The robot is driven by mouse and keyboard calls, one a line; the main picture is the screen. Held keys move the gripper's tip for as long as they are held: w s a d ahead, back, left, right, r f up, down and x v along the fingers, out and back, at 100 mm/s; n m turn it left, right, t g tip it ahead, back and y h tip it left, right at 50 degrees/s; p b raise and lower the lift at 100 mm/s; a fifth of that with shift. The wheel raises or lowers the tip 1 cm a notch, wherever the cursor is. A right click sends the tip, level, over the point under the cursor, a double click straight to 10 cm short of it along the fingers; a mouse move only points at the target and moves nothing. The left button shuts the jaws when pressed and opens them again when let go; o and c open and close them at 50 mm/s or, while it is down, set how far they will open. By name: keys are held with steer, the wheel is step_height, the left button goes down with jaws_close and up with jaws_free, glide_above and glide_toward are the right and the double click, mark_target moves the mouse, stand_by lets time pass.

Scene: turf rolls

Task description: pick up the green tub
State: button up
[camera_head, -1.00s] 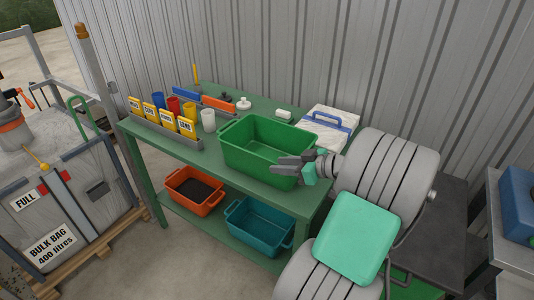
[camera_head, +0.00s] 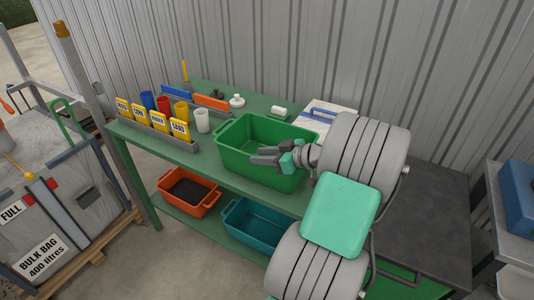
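The green tub (camera_head: 238,160) is an open rectangular bin with a rim and end handles. It stands upright on the top of the green bench (camera_head: 180,146), near the front edge. My gripper (camera_head: 262,155) reaches in from the right, and its grey fingers overlap the tub's right half in the picture. The two fingers look slightly apart with nothing between them. I cannot tell whether they are above the tub or in front of its wall, or whether they touch it. My arm hides the tub's lower right corner.
A rack of labelled yellow cards (camera_head: 158,124) and several coloured cups stand left of the tub. An orange tub (camera_head: 187,192) and a teal tub (camera_head: 250,222) sit on the lower shelf. A corrugated wall is behind.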

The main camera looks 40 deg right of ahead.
steer(key=p+x, duration=0.1)
steer(key=x, duration=0.3)
steer(key=shift+w+f, duration=0.1)
steer(key=shift+w, duration=0.15)
steer(key=shift+s+d, duration=0.1)
steer(key=shift+c, duration=0.3)
jaws_close()
stand_by(0.5)
